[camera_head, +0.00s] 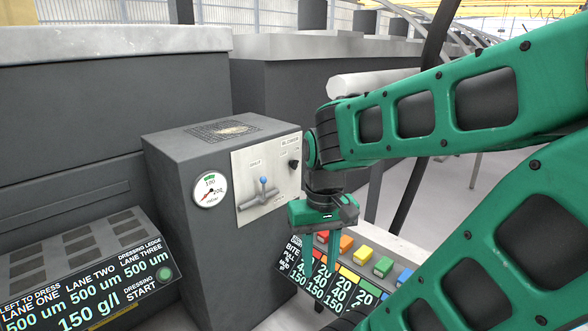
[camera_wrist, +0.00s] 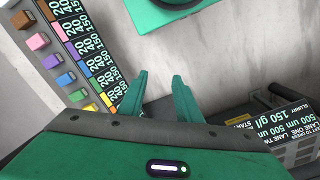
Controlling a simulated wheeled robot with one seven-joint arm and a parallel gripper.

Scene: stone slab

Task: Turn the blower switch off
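The blower switch (camera_head: 293,164) is a small black knob under the word BLOWER, at the upper right of a pale plate (camera_head: 246,205) on a dark grey box. Which setting it points to is too small to tell. My gripper (camera_head: 320,262) hangs fingers down, to the right of and below the switch, apart from it, in front of a button panel. In the wrist view my gripper (camera_wrist: 159,82) shows its two green fingers spread with nothing between them. The switch is not visible in the wrist view.
A round gauge (camera_head: 210,189) is further left. Panels with coloured buttons (camera_head: 346,243) and a green start button (camera_head: 164,273) stand lower down. My arm covers the right side.

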